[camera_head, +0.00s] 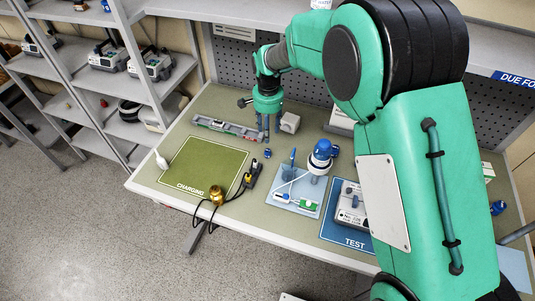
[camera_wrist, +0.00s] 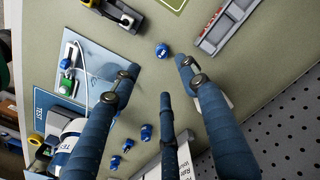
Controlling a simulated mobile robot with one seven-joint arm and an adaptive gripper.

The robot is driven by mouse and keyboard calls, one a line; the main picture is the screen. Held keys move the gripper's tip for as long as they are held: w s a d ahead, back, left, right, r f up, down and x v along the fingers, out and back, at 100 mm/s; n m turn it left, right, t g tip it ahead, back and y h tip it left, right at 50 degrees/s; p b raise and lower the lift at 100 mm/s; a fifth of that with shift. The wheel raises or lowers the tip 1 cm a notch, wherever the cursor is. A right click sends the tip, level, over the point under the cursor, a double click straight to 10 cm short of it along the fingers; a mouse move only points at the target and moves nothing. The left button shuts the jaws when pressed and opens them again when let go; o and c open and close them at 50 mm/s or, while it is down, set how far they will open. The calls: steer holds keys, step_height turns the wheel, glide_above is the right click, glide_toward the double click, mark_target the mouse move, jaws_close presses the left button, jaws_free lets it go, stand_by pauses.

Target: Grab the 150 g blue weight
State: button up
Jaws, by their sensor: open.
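In the wrist view a small blue weight (camera_wrist: 162,50) stands alone on the bench, just beyond and between my fingertips. It also shows in the head view (camera_head: 267,153), close below my gripper (camera_head: 266,130). More small blue pieces (camera_wrist: 147,132) lie lower in the wrist view, between my fingers. I cannot read any marking, so I cannot tell which is the 150 g one. My gripper is open in the wrist view (camera_wrist: 158,75), its fingers spread and empty, pointing down at the bench.
A grey tray (camera_head: 222,129) and a white block (camera_head: 289,123) stand near my gripper. The green charging mat (camera_head: 205,164) is left; a light-blue mat (camera_head: 306,204) with a blue-topped device (camera_head: 321,154) is right. Black cables (camera_head: 233,197) lie at the front edge.

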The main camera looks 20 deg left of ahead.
mark_target(267, 150)
step_height(267, 150, down, 8)
steer(key=shift+r+b, duration=0.1)
steer(key=shift+b, duration=0.4)
steer(key=shift+a+f+b, duration=0.2)
steer(key=shift+f+b, duration=0.3)
steer(key=shift+f, duration=2.15)
steer(key=shift+w, duration=0.1)
jaws_close()
